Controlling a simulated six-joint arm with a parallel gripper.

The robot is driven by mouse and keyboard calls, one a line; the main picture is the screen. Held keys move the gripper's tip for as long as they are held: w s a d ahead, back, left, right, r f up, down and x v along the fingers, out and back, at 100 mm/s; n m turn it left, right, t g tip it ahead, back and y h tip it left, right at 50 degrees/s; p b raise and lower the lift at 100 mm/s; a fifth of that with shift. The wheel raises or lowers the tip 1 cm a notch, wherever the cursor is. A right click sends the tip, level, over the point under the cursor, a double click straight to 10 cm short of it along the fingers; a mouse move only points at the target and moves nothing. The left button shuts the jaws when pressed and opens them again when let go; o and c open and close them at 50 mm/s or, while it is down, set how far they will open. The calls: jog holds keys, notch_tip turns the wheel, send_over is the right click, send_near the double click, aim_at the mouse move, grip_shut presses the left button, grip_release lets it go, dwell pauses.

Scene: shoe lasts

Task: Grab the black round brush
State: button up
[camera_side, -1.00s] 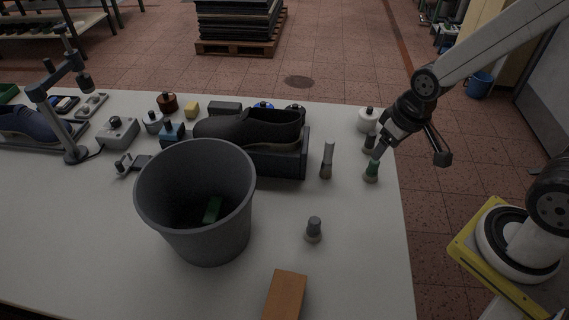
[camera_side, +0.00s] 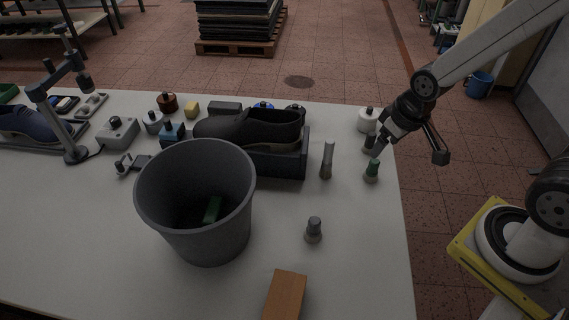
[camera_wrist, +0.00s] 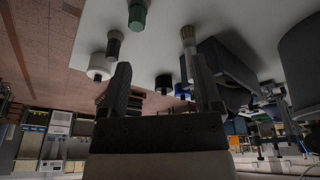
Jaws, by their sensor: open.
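The small round brush with a dark handle, which looks like the black round brush (camera_side: 369,143), stands upright near the table's right edge, behind a green-topped brush (camera_side: 371,171). My gripper (camera_side: 408,152) is open and empty, just right of these brushes and above the table edge. In the wrist view the dark brush (camera_wrist: 114,44) shows above and left of my left finger, between the green brush (camera_wrist: 137,14) and a white jar (camera_wrist: 98,68).
A white jar with a dark knob (camera_side: 367,120) stands behind the dark brush. A tall pale-handled brush (camera_side: 327,160) stands to the left, near a dark shoe (camera_side: 250,128). A grey-topped brush (camera_side: 314,230) and a large grey bin (camera_side: 197,205) are nearer the front.

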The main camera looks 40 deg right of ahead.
aim_at(370, 142)
jog(key=w+d+f+n+t, duration=0.1)
jog(key=w+d+f+t, duration=0.1)
jog(key=d, duration=0.2)
jog(key=w+d+f+n+t, duration=0.1)
jog(key=w+d+f, duration=0.1)
jog(key=d+f, duration=0.1)
jog(key=w+d+f+n+t+y, duration=0.1)
jog(key=w+d+f+t, duration=0.1)
jog(key=d, duration=0.3)
jog(key=shift+w+d+f+t, duration=0.3)
jog(key=shift+w+d+f, duration=0.1)
jog(key=shift+w+f, duration=0.25)
jog(key=shift+s+d+f+n+t, duration=0.1)
jog(key=shift+d+f+n+t, duration=0.1)
jog(key=shift+f+n+t, duration=0.15)
jog(key=shift+s+d+f+t+y, duration=0.25)
jog(key=shift+s+f+t+y, duration=0.3)
jog(key=shift+y, duration=0.45)
jog(key=shift+s+f+n+t+y, duration=0.25)
jog(key=shift+s+f+t+y, duration=0.2)
jog(key=shift+t+y, duration=0.15)
jog(key=shift+s+t+y, duration=0.5)
jog(key=shift+s+y, duration=0.1)
jog(key=shift+y, duration=0.1)
jog(key=shift+a, duration=0.1)
jog(key=shift+w, duration=0.1)
jog(key=shift+x, duration=1.25)
